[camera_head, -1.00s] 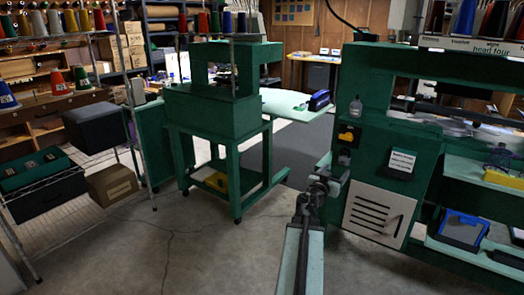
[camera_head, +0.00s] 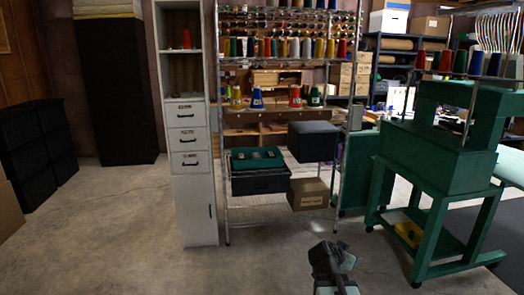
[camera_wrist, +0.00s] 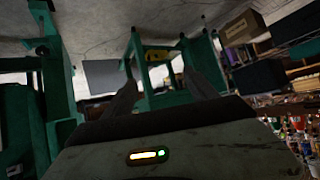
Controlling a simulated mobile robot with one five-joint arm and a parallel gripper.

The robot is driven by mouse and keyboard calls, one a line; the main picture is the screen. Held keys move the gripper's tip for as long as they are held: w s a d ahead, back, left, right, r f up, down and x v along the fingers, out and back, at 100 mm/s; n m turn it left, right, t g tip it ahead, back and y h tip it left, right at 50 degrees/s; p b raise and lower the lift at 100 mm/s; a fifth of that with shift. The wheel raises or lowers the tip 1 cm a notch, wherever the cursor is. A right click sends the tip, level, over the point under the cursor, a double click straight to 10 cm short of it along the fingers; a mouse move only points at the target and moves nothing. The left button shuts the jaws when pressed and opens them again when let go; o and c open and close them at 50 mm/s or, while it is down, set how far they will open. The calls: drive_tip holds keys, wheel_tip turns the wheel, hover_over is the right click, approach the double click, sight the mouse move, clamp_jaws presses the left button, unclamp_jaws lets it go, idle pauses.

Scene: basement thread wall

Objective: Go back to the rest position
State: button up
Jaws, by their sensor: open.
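My gripper (camera_head: 335,262) shows at the bottom of the head view, above bare concrete floor. In the wrist view my gripper (camera_wrist: 163,88) has its two dark fingers apart, with nothing between them. The fingers point towards a green machine stand, which looks tilted in that view. No object is held.
A green embroidery machine (camera_head: 430,150) on legs stands at the right. A wire thread rack (camera_head: 226,190) holds spools and boxes. A cardboard box (camera_head: 308,194) sits low on it. A narrow white cabinet (camera_head: 195,205) stands left of it, with black crates (camera_head: 40,150) further left. The floor in front is clear.

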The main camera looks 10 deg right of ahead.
drive_tip(key=s+a+f+n+g+y, duration=0.2)
drive_tip(key=s+a+f+n+y, duration=0.15)
drive_tip(key=a, duration=0.35)
drive_tip(key=s+a+f+n+g+y, duration=0.25)
drive_tip(key=s+a, duration=0.25)
drive_tip(key=a, duration=0.3)
drive_tip(key=s+a+f+n+g+y, duration=0.25)
drive_tip(key=s+a+f+n, duration=0.2)
drive_tip(key=a, duration=0.25)
wheel_tip(320, 180, up, 24)
drive_tip(key=p, duration=2.3)
drive_tip(key=shift+d+f, duration=0.15)
drive_tip(key=shift+d, duration=0.1)
drive_tip(key=shift+f, duration=0.1)
